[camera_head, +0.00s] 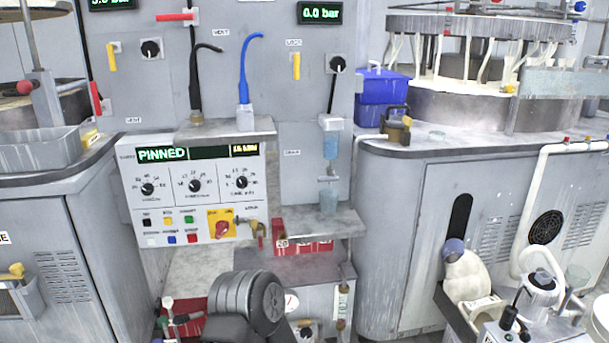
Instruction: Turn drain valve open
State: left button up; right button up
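A small label that seems to read DRAIN sits on the grey panel right of the control box. Beside it hangs a clear trap with a blue bowl (331,149). Under the bowl is a small pale fitting (328,178), which may be the drain valve; its handle position is too small to tell. A clear cup (328,201) stands below it on a grey ledge. A brass tap (250,225) juts from the right side of the control box. A dark ridged part, probably of my arm, rises at the bottom centre. No gripper fingers show.
The control box (195,190) reads PINNED and has dials, buttons and a red knob on yellow. Red bins (305,246) sit under the ledge. A blue bin (384,92) and a brass-coloured canister (397,127) stand on the right counter (435,143).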

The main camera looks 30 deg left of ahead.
aim_at(332, 177)
jog(key=i+j+u, duration=0.15)
jog(key=i+j, duration=0.35)
jog(key=j, duration=0.25)
jog(key=i+j+u, duration=0.15)
jog(key=i+j, duration=0.45)
jog(key=j, duration=0.15)
